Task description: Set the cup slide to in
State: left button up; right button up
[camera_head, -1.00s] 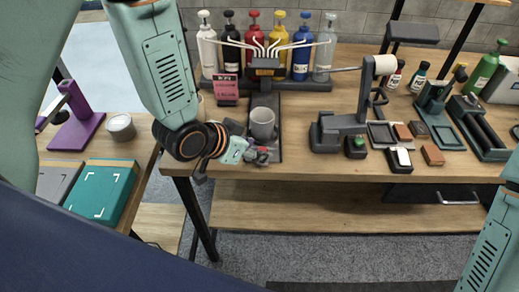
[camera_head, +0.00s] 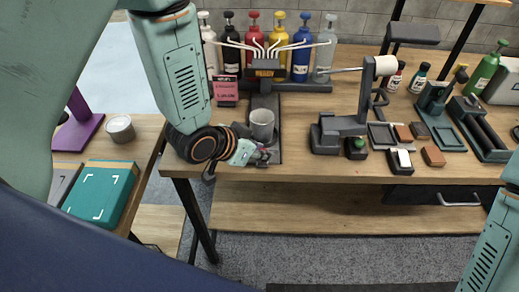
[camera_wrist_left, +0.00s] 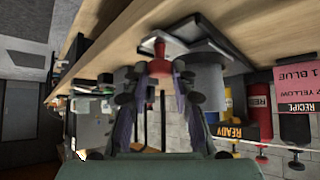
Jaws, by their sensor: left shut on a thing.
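The cup slide (camera_head: 275,148) is a dark, flat track on the bench under the dispenser. A grey cup (camera_head: 262,122) stands upright on it, near its front part. My left gripper (camera_head: 262,157) is at the slide's front end, just in front of the cup. In the left wrist view my left gripper (camera_wrist_left: 160,68) is shut on a small red knob (camera_wrist_left: 160,48) at the slide's front. The fingers hide much of the knob in the head view. My right gripper is outside the frames; only part of my right arm shows.
The dispenser (camera_head: 267,68) with several coloured bottles stands behind the cup. A pink recipe card (camera_head: 225,88) stands left of the slide. A dark stand with a white roller (camera_head: 385,66) is to the right. The bench's front edge (camera_head: 330,178) is close to my left gripper.

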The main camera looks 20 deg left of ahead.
pick_arm(q)
grip_shut()
jog(key=shift+w, duration=0.1)
